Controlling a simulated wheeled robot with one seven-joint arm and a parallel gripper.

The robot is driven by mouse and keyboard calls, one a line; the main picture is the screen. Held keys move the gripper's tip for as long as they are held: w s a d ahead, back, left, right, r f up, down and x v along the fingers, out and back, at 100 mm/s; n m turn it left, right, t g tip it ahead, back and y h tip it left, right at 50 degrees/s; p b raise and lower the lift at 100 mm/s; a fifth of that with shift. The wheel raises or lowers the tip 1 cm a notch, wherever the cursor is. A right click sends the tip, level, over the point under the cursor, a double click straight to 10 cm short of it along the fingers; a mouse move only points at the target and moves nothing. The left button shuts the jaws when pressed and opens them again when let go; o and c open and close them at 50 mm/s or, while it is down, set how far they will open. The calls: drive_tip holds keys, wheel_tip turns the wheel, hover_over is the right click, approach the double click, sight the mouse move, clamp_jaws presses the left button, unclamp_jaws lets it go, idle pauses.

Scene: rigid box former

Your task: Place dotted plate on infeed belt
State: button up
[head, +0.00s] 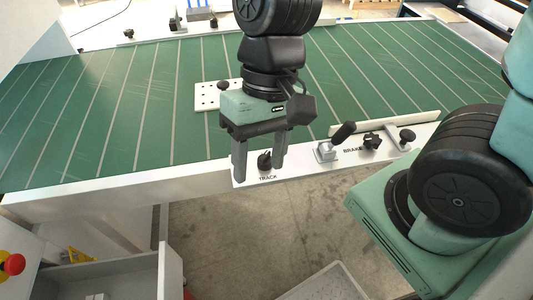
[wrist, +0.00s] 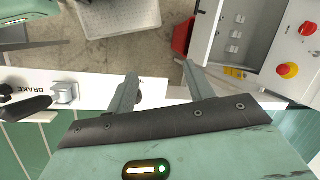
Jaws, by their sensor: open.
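The white dotted plate (head: 207,98) lies flat on the green belt (head: 140,110) with white cross lines, near the middle of the belt's width. My gripper partly hides its right side. My gripper (head: 260,176) is open and empty, pointing down over the front rail by the black TRACK knob (head: 265,160), on the near side of the plate. The wrist view also shows the open, empty fingers (wrist: 159,70) above the rail and floor; the plate is not in that view.
The front rail carries a black-handled lever (head: 328,150), a BRAKE star knob (head: 372,140) and another black knob (head: 407,135). A grey open bin (head: 110,275) and a red emergency button (head: 12,265) are at the lower left. The belt's left part is clear.

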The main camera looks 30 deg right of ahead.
drive_tip(key=n+t, duration=0.1)
drive_tip(key=n, duration=0.1)
drive_tip(key=s+n+h, duration=0.1)
drive_tip(key=n, duration=0.1)
drive_tip(key=r+n+t+h, duration=0.1)
drive_tip(key=n, duration=0.1)
drive_tip(key=shift+s+d+n+t, duration=0.1)
drive_tip(key=shift+s+n+t, duration=0.2)
drive_tip(key=shift+n, duration=0.1)
